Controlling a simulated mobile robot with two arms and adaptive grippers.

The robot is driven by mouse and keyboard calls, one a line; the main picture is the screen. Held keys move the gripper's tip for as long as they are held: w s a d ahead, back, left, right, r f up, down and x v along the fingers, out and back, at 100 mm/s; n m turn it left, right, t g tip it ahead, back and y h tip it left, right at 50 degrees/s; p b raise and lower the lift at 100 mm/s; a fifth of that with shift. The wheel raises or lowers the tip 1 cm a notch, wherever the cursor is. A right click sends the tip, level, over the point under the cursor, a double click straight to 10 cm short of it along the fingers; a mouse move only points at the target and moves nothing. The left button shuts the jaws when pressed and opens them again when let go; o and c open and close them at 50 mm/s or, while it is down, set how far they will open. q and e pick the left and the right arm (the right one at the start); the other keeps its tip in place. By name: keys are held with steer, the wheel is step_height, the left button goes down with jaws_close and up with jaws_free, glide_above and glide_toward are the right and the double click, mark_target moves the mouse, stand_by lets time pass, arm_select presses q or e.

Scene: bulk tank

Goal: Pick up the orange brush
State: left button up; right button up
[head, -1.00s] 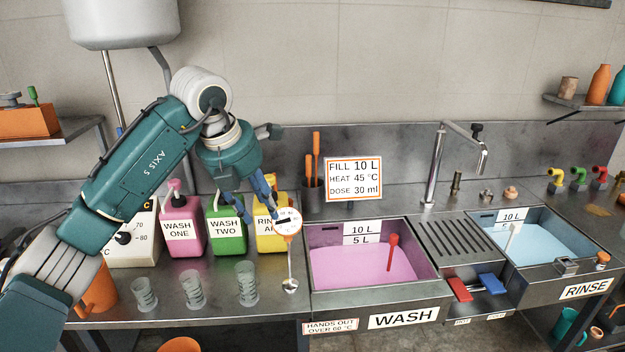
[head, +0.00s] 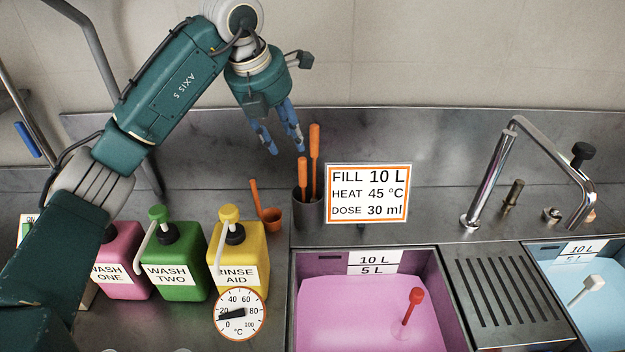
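Two orange handles stand upright in a grey metal cup (head: 307,213) against the back of the counter. The taller handle (head: 314,152) and the shorter one (head: 302,178) both lean close together. The cup hides their lower ends, so I cannot tell which is the brush. My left gripper (head: 287,152) hangs above and slightly left of the cup, its blue fingers apart and empty. Its right fingertip is close to the handle tops in the picture; I cannot tell the depth gap. My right gripper is out of view.
An orange scoop (head: 271,218) stands just left of the cup. A sign (head: 368,193) stands close on its right. Pink, green (head: 175,262) and yellow (head: 240,255) pump bottles stand at left. The pink-filled wash sink (head: 365,315) lies in front; a tap (head: 490,180) rises at right.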

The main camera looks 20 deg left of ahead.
mark_target(301, 161)
arm_select(q)
steer(key=p+x, duration=0.1)
steer(key=x, duration=0.2)
steer(key=p+x, duration=0.1)
steer(key=x, duration=0.2)
steer(key=w+p+x, duration=0.1)
steer(key=p+x, duration=0.1)
steer(key=x, duration=0.1)
steer(key=shift+w+d, duration=0.15)
steer(key=shift+d, duration=0.1)
steer(key=shift+w+f, duration=0.15)
steer(key=shift+f, duration=0.3)
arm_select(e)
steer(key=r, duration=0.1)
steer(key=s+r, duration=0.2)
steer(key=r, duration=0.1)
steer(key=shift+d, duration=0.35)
arm_select(q)
jaws_close()
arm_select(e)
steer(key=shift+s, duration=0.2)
